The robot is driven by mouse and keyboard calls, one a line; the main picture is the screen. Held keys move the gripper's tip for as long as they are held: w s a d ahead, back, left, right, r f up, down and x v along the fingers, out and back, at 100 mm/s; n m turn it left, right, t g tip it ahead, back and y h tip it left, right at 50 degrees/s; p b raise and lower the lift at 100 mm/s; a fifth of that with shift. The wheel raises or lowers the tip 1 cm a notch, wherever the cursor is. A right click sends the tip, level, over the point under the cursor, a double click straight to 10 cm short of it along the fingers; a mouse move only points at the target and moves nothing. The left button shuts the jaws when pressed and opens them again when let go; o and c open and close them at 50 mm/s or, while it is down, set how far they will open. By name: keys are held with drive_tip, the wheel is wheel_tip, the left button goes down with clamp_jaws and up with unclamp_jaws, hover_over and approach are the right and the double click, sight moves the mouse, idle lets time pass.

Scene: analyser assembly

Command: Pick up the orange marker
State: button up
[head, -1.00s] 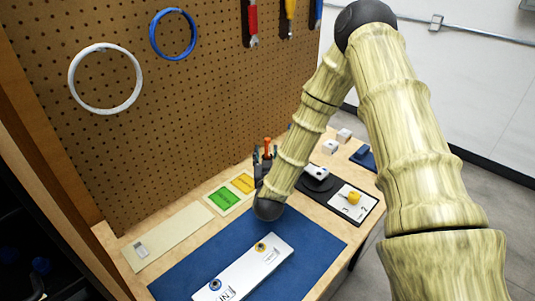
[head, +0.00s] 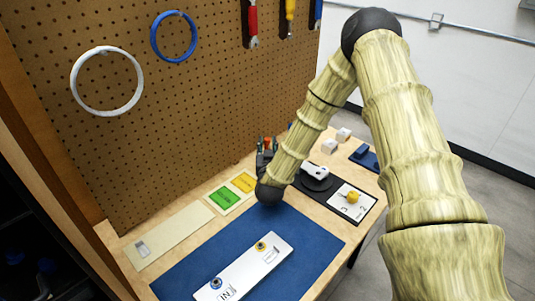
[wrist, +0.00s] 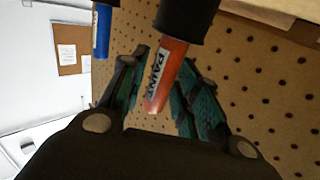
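The orange marker (wrist: 168,75), with a white PAINT label and a black end, stands between the fingers of my gripper (wrist: 168,88) in the wrist view. The teal-padded fingers are spread on either side of it, and I see no firm grip on it. In the head view only a small orange bit of the marker (head: 267,142) shows at my gripper (head: 267,149), near the pegboard. The arm and wrist hide most of it there.
A blue marker (wrist: 102,30) is beside the orange one in the wrist view. The pegboard (head: 200,110) rises close behind. A blue mat (head: 190,272) bears a white plate (head: 245,272). Green and yellow cards (head: 223,197) lie left of my gripper; a black tray (head: 362,214) lies right.

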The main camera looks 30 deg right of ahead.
clamp_jaws()
drive_tip(key=shift+r, duration=0.1)
